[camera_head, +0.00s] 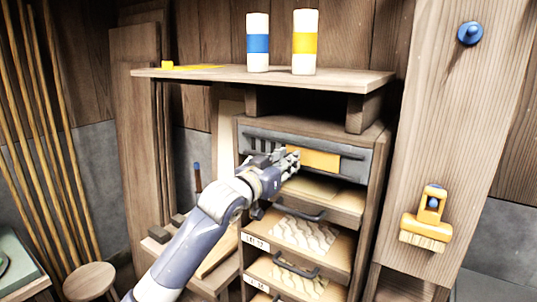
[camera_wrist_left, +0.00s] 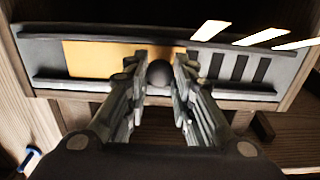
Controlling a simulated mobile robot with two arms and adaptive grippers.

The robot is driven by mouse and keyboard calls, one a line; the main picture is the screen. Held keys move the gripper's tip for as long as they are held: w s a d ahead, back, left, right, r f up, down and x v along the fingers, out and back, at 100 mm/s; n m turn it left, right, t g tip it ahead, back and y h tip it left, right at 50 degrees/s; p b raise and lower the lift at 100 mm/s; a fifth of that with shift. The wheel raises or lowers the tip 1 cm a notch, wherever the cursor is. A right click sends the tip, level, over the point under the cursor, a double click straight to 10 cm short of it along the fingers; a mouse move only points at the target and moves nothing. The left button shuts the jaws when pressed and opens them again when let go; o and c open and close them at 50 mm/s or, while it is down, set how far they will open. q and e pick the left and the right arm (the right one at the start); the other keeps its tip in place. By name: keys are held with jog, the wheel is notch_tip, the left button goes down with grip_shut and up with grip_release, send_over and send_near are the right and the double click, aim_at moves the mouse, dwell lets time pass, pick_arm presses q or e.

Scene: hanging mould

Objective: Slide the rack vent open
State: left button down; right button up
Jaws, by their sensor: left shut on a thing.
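The rack vent is a grey panel (camera_head: 353,168) with dark slots at its left and a yellow sliding plate (camera_head: 318,160) right of them. My left gripper (camera_head: 289,160) is at the left part of the plate in the head view. In the left wrist view, the plate (camera_wrist_left: 95,58) is at the left and the slots (camera_wrist_left: 238,68) are uncovered at the right. There my left gripper (camera_wrist_left: 158,90) is shut on a dark round knob (camera_wrist_left: 159,73) by the plate's right end. The gripper hides part of the vent in the head view. My right gripper is not in view.
Drawers with dark handles (camera_head: 297,266) lie below the vent. A shelf (camera_head: 215,80) above holds a blue-banded bottle (camera_head: 258,42) and a yellow-banded one (camera_head: 305,42). A post (camera_head: 455,130) with a blue knob (camera_head: 470,33) and a yellow tool (camera_head: 430,218) stands right.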

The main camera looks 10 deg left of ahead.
pick_arm(q)
jog(key=shift+s+d, duration=0.2)
jog(key=shift+d, duration=0.3)
jog(key=shift+s+d, duration=0.15)
jog(key=shift+d, duration=0.3)
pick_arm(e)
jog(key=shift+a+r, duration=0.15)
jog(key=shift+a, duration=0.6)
